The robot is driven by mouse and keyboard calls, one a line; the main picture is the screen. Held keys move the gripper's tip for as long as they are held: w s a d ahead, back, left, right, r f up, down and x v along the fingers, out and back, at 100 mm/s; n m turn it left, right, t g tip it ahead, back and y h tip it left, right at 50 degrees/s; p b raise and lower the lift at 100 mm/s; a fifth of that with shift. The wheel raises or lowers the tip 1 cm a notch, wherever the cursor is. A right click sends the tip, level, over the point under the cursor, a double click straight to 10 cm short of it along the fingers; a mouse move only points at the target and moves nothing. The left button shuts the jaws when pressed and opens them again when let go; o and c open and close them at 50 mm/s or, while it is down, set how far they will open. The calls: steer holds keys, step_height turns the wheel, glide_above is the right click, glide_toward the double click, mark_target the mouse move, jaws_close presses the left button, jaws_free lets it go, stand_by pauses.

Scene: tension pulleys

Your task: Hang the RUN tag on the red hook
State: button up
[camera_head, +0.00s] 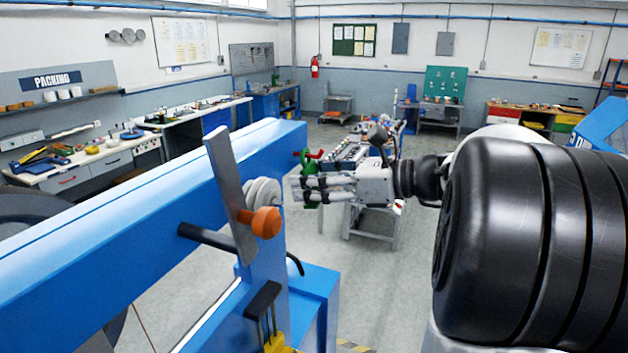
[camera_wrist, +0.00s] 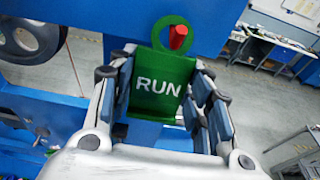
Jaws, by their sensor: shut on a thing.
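The green RUN tag (camera_wrist: 160,86) stands between the fingers of my gripper (camera_wrist: 163,88), its white lettering facing the wrist camera. My gripper is shut on the tag from both sides. The tag's ring (camera_wrist: 158,37) is at its top. The red hook (camera_wrist: 179,37) shows within the ring's outline and overlaps its lower right part; I cannot tell for sure how far it passes through. In the head view, my gripper (camera_head: 303,188) reaches left, with the green tag (camera_head: 306,162) at its fingertips and the red hook (camera_head: 316,154) close beside the tag's top.
A blue machine beam (camera_head: 120,200) runs along the left, with a grey lever (camera_head: 229,185) and an orange knob (camera_head: 262,222) near my gripper. A blue box (camera_head: 318,290) stands below. Benches line the walls, and a cluttered table (camera_head: 352,150) stands behind my gripper.

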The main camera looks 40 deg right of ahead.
steer(key=o, duration=1.1)
steer(key=shift+o, duration=0.2)
steer(key=v, duration=1.2)
steer(key=shift+a, duration=0.1)
